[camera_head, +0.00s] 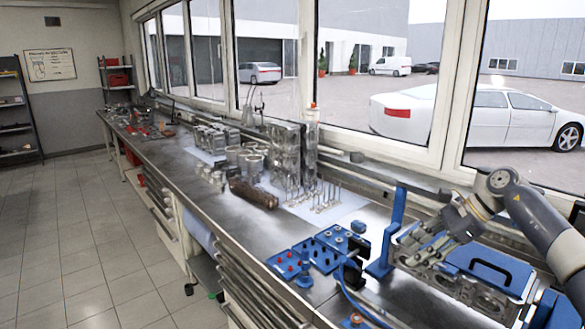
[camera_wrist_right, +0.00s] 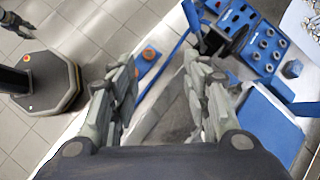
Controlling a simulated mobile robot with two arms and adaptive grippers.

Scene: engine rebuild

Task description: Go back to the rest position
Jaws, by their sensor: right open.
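My right arm comes in from the right edge of the head view. Its gripper (camera_head: 425,245) hangs over the right part of the workbench (camera_head: 345,292), above a grey metal engine part (camera_head: 460,288). The right wrist view shows its two fingers spread apart, with nothing between the fingertips (camera_wrist_right: 160,78). Whether the fingers touch anything below cannot be told.
A blue upright stand (camera_head: 394,225) is just left of the gripper. Blue trays (camera_head: 322,252) with small parts lie further left. A blue panel with a black handle (camera_head: 492,268) is at right. Metal engine parts (camera_head: 285,150) stand further back, by the windows.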

